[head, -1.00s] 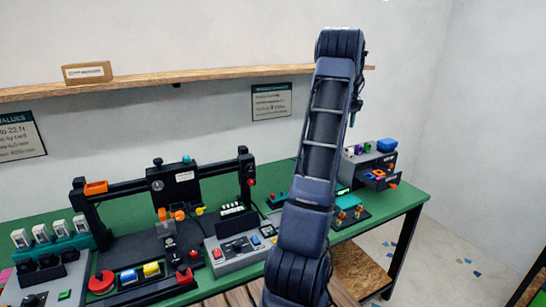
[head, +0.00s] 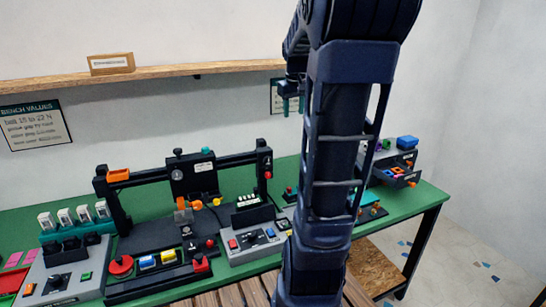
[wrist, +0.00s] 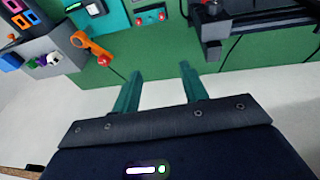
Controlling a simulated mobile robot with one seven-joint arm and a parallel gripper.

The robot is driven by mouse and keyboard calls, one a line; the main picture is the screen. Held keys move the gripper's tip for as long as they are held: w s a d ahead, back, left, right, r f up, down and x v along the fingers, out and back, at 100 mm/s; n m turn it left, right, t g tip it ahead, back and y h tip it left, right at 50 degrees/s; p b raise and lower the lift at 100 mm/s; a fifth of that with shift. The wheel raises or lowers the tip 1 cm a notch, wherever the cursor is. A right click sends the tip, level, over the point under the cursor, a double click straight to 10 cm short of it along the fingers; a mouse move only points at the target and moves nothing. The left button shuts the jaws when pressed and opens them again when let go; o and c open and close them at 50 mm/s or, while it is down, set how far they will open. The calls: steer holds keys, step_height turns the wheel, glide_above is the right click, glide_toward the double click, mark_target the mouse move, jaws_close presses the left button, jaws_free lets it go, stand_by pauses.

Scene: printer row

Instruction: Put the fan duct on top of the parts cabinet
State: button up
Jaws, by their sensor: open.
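The grey parts cabinet (head: 396,168) stands at the right end of the green bench, partly behind my arm, with an open drawer of coloured pieces. It also shows at the upper left of the wrist view (wrist: 38,45), with small coloured pieces on its top. An orange curved part (wrist: 88,46), possibly the fan duct, lies on the bench beside the cabinet in the wrist view; in the head view I cannot make it out. My gripper (head: 291,108) is up near the wall. Its teal fingers (wrist: 160,71) are apart and empty, with the orange part off to their left.
A black printer gantry (head: 190,175) with an orange piece stands mid-bench, beside a grey control box (head: 252,240). A wooden shelf (head: 190,70) runs along the wall behind. Several white-topped items (head: 75,214) stand at the left. Bare green bench (wrist: 140,60) shows near the fingers.

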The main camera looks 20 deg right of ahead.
steer(key=s+a+f+t, duration=0.1)
steer(key=s+a+f, duration=0.2)
steer(key=s+a, duration=0.5)
steer(key=s+a+f+t+y, duration=0.1)
steer(key=s+a+f, duration=0.3)
steer(key=s+a, duration=0.3)
steer(key=s, duration=0.3)
steer(key=shift+s+a+f, duration=0.15)
steer(key=shift+a, duration=0.2)
steer(key=shift+o, duration=0.5)
